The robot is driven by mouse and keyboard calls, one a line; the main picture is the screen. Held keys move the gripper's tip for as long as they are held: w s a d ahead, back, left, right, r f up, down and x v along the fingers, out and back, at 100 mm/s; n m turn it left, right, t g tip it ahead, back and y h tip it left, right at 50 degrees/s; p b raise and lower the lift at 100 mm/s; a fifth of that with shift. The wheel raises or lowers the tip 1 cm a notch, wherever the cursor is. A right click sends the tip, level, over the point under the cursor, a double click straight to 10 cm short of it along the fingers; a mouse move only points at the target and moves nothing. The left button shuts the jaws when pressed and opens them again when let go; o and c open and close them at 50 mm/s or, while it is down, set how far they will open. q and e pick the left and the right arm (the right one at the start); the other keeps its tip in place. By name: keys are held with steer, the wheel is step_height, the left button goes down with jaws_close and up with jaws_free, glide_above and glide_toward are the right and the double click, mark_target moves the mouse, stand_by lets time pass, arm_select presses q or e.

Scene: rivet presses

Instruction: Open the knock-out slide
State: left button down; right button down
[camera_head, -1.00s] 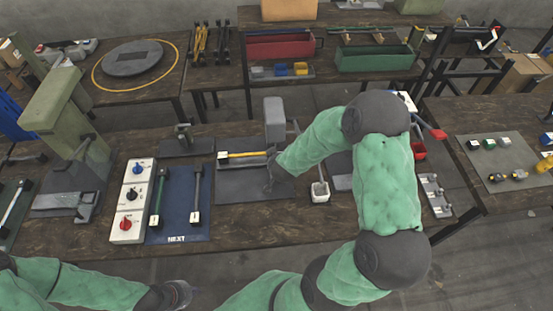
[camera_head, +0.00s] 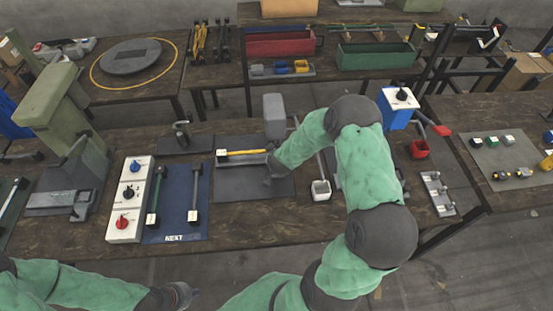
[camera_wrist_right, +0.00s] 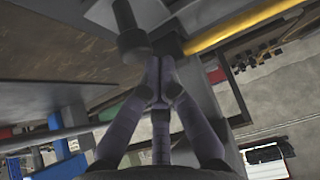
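A grey press (camera_head: 274,118) stands at the middle of the near bench, with a long lever beside it. A yellow bar with a white end block (camera_head: 240,153) lies level at its left; the bar also shows in the wrist view (camera_wrist_right: 245,27). I cannot tell which part is the knock-out slide. My right gripper (camera_head: 270,172) is down by the right end of the bar. In the wrist view its fingers (camera_wrist_right: 160,68) meet beside a dark round post (camera_wrist_right: 132,38), with nothing visible between them. My left gripper (camera_head: 184,294) is low at the front, away from the press; its fingers are unclear.
A white box with three knobs (camera_head: 128,200) and a blue mat marked NEXT (camera_head: 174,226) holding two rods lie left. A green press (camera_head: 58,120) stands further left.

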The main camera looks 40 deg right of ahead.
steer(key=s+a, duration=0.2)
steer(key=s, duration=0.1)
steer(key=s+a, duration=0.2)
steer(key=s, duration=0.2)
steer(key=s+a+p, duration=0.1)
steer(key=s+a, duration=0.1)
steer(key=s, duration=0.1)
steer(key=shift+s+a, duration=0.2)
arm_select(q)
steer(key=shift+r, duration=0.6)
arm_select(e)
steer(key=shift+r, duration=0.1)
